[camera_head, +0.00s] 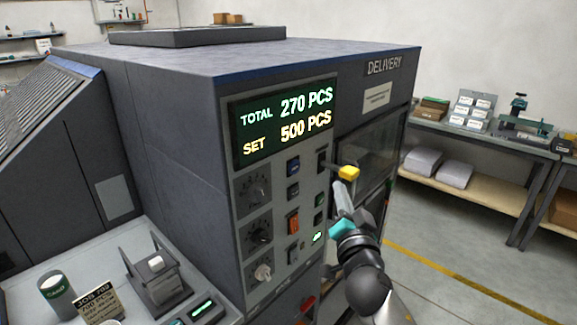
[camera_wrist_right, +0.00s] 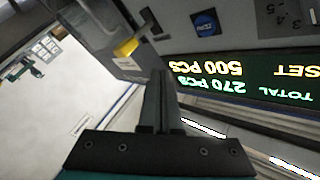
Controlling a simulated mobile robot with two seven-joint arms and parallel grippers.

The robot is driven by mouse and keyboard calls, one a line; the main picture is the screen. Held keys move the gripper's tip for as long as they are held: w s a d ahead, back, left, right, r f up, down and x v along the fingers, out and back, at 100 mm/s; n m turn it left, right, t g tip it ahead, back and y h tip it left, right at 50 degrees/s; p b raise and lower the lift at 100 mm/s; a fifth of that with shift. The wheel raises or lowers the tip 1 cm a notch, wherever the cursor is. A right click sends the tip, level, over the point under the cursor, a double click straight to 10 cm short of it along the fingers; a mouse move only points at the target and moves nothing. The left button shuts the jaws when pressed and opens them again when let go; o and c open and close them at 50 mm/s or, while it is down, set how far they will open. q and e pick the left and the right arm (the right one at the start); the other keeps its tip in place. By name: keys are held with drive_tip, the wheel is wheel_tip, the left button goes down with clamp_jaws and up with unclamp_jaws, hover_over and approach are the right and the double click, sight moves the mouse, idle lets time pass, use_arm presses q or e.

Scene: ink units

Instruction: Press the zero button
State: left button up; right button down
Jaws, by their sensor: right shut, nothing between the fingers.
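The control panel on the dark machine carries a column of small buttons, among them a blue button (camera_head: 293,167) just under the display. A blue button with a light mark also shows in the right wrist view (camera_wrist_right: 206,22). The labels are too small to tell which one is the zero button. My right gripper (camera_head: 338,187) is shut and empty, in front of the panel's right edge, just below the yellow-tipped lever in the picture. Its fingers also show in the right wrist view (camera_wrist_right: 160,75), apart from the blue button. My left gripper is not in view.
The display (camera_head: 285,120) reads TOTAL 270 PCS, SET 500 PCS. The yellow-tipped lever (camera_head: 347,172) sticks out close to my right fingertips. Rotary knobs (camera_head: 260,232) line the panel's left side. An orange switch (camera_head: 293,222) sits lower. Open floor lies to the right.

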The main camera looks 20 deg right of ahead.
sight(294, 167)
drive_tip(key=shift+r, duration=0.2)
drive_tip(key=shift+a, duration=0.1)
drive_tip(key=w+a+b, duration=0.1)
drive_tip(key=w+a, duration=0.2)
drive_tip(key=w, duration=0.5)
drive_tip(key=shift+a, duration=0.15)
idle(0.4)
drive_tip(key=shift+w+f+b, duration=0.1)
drive_tip(key=shift+b, duration=0.25)
idle(1.3)
drive_tip(key=shift+w+a, duration=0.15)
drive_tip(key=shift+w, duration=0.2)
